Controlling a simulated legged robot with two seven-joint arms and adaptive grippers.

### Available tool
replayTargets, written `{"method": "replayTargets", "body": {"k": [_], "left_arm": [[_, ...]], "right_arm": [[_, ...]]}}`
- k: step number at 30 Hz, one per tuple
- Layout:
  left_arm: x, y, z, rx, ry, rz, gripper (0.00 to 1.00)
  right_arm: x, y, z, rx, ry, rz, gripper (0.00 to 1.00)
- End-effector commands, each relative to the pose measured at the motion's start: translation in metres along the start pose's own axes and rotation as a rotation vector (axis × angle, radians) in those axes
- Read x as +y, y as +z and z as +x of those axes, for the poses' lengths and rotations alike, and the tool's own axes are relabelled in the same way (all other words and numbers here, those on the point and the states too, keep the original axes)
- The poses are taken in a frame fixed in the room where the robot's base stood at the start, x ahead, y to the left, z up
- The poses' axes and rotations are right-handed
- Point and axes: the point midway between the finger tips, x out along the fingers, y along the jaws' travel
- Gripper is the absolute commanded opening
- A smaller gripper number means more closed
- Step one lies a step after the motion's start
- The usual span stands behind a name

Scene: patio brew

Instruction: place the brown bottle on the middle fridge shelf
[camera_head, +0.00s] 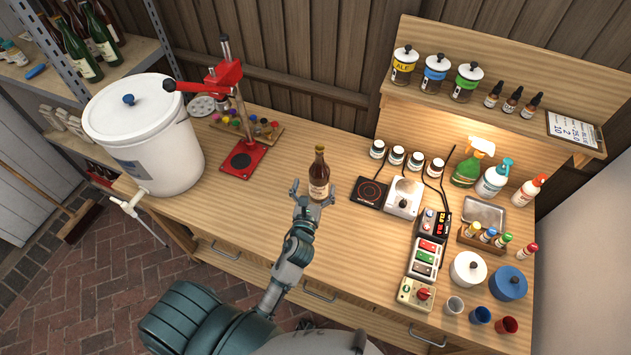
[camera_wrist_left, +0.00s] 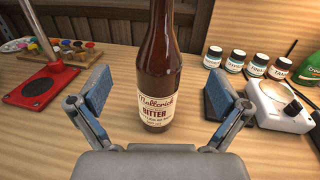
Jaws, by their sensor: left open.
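The brown bottle (camera_head: 319,172) stands upright on the wooden workbench, with a cream label facing me. In the left wrist view the bottle (camera_wrist_left: 158,70) stands between and just beyond the blue finger pads. My left gripper (camera_head: 313,196) is open around the near side of the bottle, with a gap on both sides. It also shows in the left wrist view (camera_wrist_left: 158,100). My right gripper is not in view. No fridge or fridge shelf shows in these frames.
A red bottle capper (camera_head: 240,160) and a white bucket (camera_head: 145,140) stand to the left. A black hotplate (camera_head: 369,191) and a white scale-like device (camera_head: 404,196) stand right of the bottle. Small jars (camera_head: 397,154) line the back. The bench front is clear near the bottle.

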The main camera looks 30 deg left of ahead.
Motion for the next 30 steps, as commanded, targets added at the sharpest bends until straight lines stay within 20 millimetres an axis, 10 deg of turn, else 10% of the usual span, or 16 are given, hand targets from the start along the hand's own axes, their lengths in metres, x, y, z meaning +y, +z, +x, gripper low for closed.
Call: {"method": "replayTargets", "body": {"k": [8,30], "left_arm": [[0.0,-0.064,0.0,0.001,0.0,0.0,1.0],[-0.001,-0.059,0.076,-0.005,-0.003,0.006,1.0]], "right_arm": [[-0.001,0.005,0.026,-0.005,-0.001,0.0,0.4],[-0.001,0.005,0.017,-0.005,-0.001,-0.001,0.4]]}}
